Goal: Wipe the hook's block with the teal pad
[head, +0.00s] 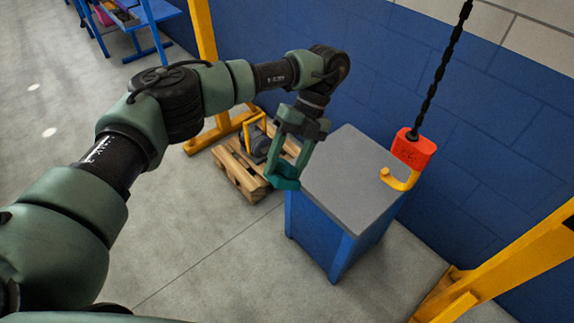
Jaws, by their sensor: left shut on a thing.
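The hook's block (413,148) is a red-orange piece hanging on a black chain at the right, with a yellow hook (400,181) below it. The hook hangs over or in front of the right part of a grey-topped blue cabinet; I cannot tell the exact gap. My left gripper (284,181) points down left of the cabinet top, shut on the teal pad (283,176). The pad is partly hidden by the fingers and is well apart from the block. My right gripper is not in view.
The blue cabinet (352,178) with a grey top stands below the hook. A wooden pallet (240,172) with a dark motor-like item (256,143) lies behind the gripper. Yellow posts (500,262) stand at right and back left. A blue wall (480,130) closes the back. Floor at left is clear.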

